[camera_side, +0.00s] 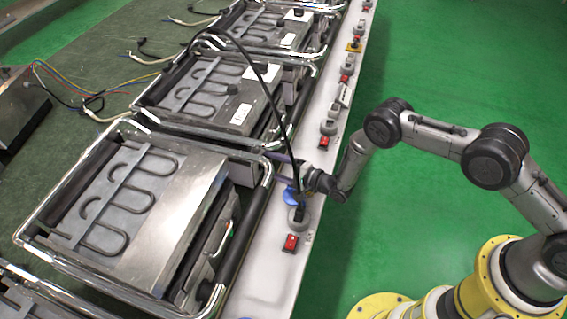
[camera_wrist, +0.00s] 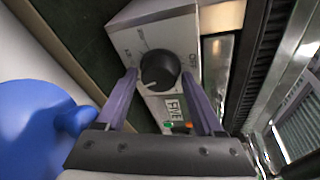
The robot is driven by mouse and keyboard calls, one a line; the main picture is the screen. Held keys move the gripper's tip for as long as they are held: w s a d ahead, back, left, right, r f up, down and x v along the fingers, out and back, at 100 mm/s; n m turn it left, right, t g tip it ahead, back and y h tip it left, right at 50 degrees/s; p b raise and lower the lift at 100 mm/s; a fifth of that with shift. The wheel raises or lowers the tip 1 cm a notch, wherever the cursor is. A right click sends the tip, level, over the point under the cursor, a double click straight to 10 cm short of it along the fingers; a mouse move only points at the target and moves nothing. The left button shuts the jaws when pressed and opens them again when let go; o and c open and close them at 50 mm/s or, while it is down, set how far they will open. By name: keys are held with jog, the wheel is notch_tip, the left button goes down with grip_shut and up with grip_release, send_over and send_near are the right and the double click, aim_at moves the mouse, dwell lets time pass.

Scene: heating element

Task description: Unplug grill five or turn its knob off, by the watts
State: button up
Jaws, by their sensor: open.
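Grill five's control box (camera_wrist: 158,28) is a pale metal panel labelled FIVE in the wrist view. Its round black knob (camera_wrist: 160,71) has a pale pointer line, and the small lettering around it is hard to read. A green light and an orange light show below the label. My gripper (camera_wrist: 159,76) is open, its purple fingertips on either side of the knob; I cannot tell whether they touch it. In the side view my gripper (camera_side: 270,156) reaches left over the white rail to the grill's front edge. A black plug (camera_side: 299,213) sits in a grey socket on the rail. No watt reading is legible.
A blue round object (camera_wrist: 35,125) lies close to my gripper's left, and shows beside the socket (camera_side: 290,196). A red switch (camera_side: 290,242) is on the rail. A black cable (camera_side: 272,95) arches over the grills. Chrome bars (camera_side: 262,190) surround the nearest grill.

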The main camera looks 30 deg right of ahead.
jog(key=m+g, duration=0.1)
jog(key=m, duration=0.1)
jog(key=shift+d+m, duration=0.15)
jog(key=shift+m, duration=0.15)
jog(key=v, duration=1.4)
jog(key=a+r+n+t, duration=0.1)
jog(key=a+r+n, duration=0.6)
jog(key=a+n, duration=0.3)
jog(key=d+r+n+t+h, duration=0.1)
jog(key=d+n+h, duration=0.2)
jog(key=n, duration=0.8)
jog(key=s+d+r+n+t+h, duration=0.1)
jog(key=d+n+h, duration=0.2)
jog(key=n, duration=0.8)
jog(key=shift+d+r+t+h, duration=0.25)
jog(key=shift+t+h, duration=0.15)
jog(key=shift+h, duration=0.7)
jog(key=shift+s, duration=0.1)
